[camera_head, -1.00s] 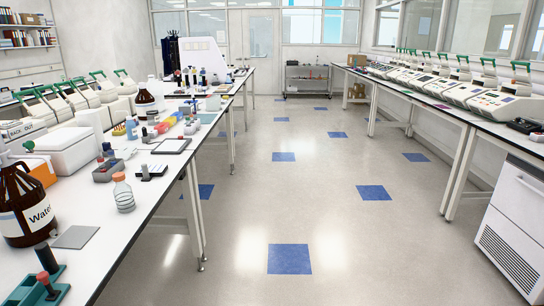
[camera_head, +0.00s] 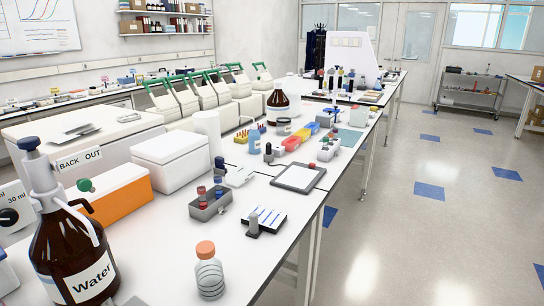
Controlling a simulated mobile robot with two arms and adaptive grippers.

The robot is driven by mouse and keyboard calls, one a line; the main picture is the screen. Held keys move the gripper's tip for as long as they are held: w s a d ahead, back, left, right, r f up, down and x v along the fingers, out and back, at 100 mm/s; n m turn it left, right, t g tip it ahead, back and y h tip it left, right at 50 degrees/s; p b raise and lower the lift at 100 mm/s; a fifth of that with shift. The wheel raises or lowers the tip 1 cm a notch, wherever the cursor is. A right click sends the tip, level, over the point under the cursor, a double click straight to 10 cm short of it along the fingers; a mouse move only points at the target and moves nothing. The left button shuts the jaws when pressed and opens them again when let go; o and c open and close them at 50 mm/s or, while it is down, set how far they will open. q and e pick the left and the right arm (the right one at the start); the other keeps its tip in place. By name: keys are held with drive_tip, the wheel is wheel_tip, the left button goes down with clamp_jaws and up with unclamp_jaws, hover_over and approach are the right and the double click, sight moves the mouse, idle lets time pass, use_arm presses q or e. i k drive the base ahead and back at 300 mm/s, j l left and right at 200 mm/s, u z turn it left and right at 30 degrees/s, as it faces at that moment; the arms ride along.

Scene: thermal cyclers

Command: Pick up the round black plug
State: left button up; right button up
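I cannot pick out a round black plug with certainty. A small dark grey upright piece (camera_head: 253,227) stands at the front edge of a flat black block with blue and white strips (camera_head: 265,217) on the left bench. A grey rack (camera_head: 208,210) with red-topped and dark pieces stands just left of it. Thermal cyclers with green handles (camera_head: 184,97) are lined up along the back of the bench. Neither of my grippers shows in this view.
A large brown Water bottle with a pump (camera_head: 76,250) and an orange-capped bottle (camera_head: 209,274) stand near the front of the bench. A framed tablet-like plate (camera_head: 299,177) lies near the edge. The floor on the right (camera_head: 420,220) is clear.

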sight(267, 145)
drive_tip(key=i, duration=0.1)
drive_tip(key=i+l+u, duration=0.25)
drive_tip(key=u, duration=0.2)
drive_tip(key=i+l+u, duration=0.15)
drive_tip(key=l+u, duration=0.15)
drive_tip(key=u, duration=0.2)
